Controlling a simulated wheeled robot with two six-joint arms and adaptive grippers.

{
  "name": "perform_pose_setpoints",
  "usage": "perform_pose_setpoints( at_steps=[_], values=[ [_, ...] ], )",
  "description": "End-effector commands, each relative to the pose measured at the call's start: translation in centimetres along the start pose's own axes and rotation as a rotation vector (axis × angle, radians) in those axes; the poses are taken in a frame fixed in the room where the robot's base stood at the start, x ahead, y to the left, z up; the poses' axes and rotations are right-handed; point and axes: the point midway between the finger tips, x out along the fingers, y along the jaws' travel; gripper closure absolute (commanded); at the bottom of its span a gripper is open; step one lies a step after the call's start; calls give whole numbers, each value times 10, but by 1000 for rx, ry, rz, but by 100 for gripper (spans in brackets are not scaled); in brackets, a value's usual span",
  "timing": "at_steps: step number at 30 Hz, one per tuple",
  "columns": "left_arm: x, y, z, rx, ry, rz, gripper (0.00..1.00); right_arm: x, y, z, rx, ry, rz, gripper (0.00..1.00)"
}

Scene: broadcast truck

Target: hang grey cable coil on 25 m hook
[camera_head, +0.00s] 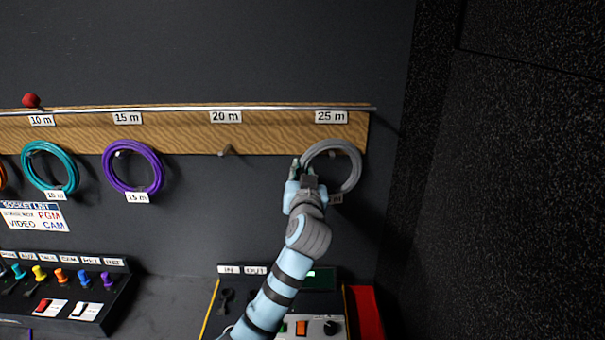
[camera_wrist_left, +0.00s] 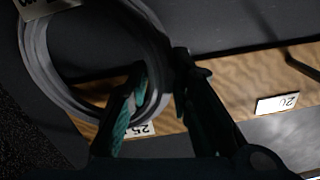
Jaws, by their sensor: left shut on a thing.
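The grey cable coil (camera_head: 356,168) is upright in front of the wooden hook board, just below the 25 m label (camera_head: 331,117). My left gripper (camera_head: 303,170) is shut on the coil's left side. In the left wrist view the coil (camera_wrist_left: 38,65) forms a ring on the left, with its white tag (camera_wrist_left: 45,7) at the top edge. The left gripper's fingers (camera_wrist_left: 160,82) pinch its strand there. The 25 m hook cannot be made out, so I cannot tell whether the coil is around it. My right gripper is not in view.
The 20 m hook (camera_head: 226,151) is empty. A purple coil (camera_head: 132,168) and a teal coil (camera_head: 50,168) hang to the left. A ledge (camera_head: 200,108) runs along the board's top, with a red ball (camera_head: 31,101) on it. A dark speckled wall (camera_head: 520,180) stands right.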

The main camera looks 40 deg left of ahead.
Motion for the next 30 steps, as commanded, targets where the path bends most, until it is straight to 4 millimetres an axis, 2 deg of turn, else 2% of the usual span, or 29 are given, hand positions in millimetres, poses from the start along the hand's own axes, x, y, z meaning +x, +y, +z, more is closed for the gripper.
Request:
perform_pose_setpoints(
  at_steps=[11,12,15,25,28,30],
  values=[
    [0,0,-2,-2,3,0,100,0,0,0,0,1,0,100],
    [0,0,-2,-2,3,0,74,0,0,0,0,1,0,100],
    [0,0,-2,-1,2,0,58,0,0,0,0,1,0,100],
    [-2,0,0,1,-2,0,57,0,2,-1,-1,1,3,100],
    [-15,1,0,-1,-2,2,57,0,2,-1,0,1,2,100],
    [-31,1,1,-4,-2,3,57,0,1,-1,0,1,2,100]
  ],
)
